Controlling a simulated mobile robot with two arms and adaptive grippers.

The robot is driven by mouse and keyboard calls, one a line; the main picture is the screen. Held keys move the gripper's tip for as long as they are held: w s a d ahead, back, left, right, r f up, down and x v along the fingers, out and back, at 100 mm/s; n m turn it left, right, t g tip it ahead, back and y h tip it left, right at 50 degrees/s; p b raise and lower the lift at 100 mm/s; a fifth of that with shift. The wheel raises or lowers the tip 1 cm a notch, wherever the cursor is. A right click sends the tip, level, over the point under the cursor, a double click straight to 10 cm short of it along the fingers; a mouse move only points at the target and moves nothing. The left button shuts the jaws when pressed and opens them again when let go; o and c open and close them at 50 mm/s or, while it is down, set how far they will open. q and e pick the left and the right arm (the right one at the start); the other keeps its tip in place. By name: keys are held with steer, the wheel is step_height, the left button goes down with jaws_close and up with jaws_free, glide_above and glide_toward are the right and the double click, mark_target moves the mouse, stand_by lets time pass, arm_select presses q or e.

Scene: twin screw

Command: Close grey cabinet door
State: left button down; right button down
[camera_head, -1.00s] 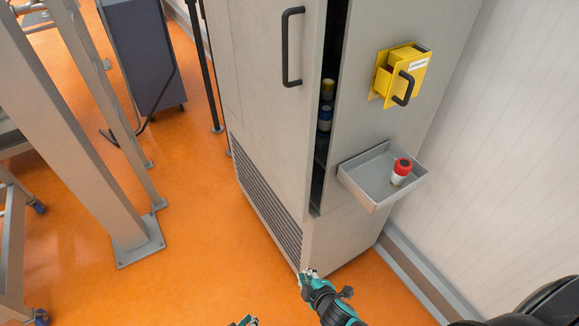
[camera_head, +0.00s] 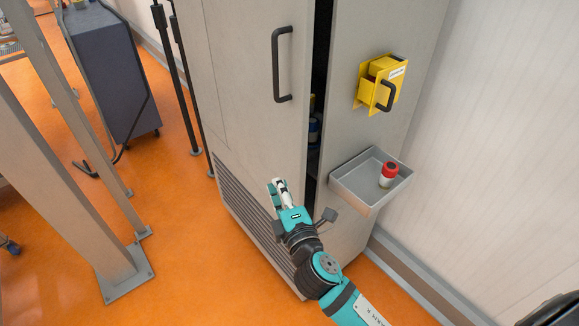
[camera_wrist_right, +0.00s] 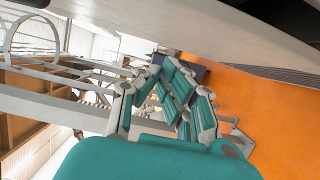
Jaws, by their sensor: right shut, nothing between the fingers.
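The grey cabinet door (camera_head: 250,120) has a black bar handle (camera_head: 279,65) and stands slightly ajar. A narrow dark gap (camera_head: 317,110) shows along its right edge, with bottles partly visible inside. My right gripper (camera_head: 278,186) is shut and empty, in front of the lower part of the door near its opening edge. I cannot tell whether it touches the door. In the right wrist view its fingers (camera_wrist_right: 165,85) are closed together, with a pale panel edge above them. My left gripper is not in view.
A grey tray (camera_head: 345,185) holding a red-capped container (camera_head: 388,175) sticks out from the cabinet's side. A yellow holder (camera_head: 380,82) is mounted above it. A metal post (camera_head: 65,180) stands at the left. Orange floor (camera_head: 175,225) is clear between post and cabinet.

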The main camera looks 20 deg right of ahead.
steer(key=w+d+p, duration=0.2)
steer(key=w+d, duration=0.1)
steer(key=w, duration=0.1)
steer(key=shift+w+d, duration=0.1)
steer(key=shift+d, duration=0.3)
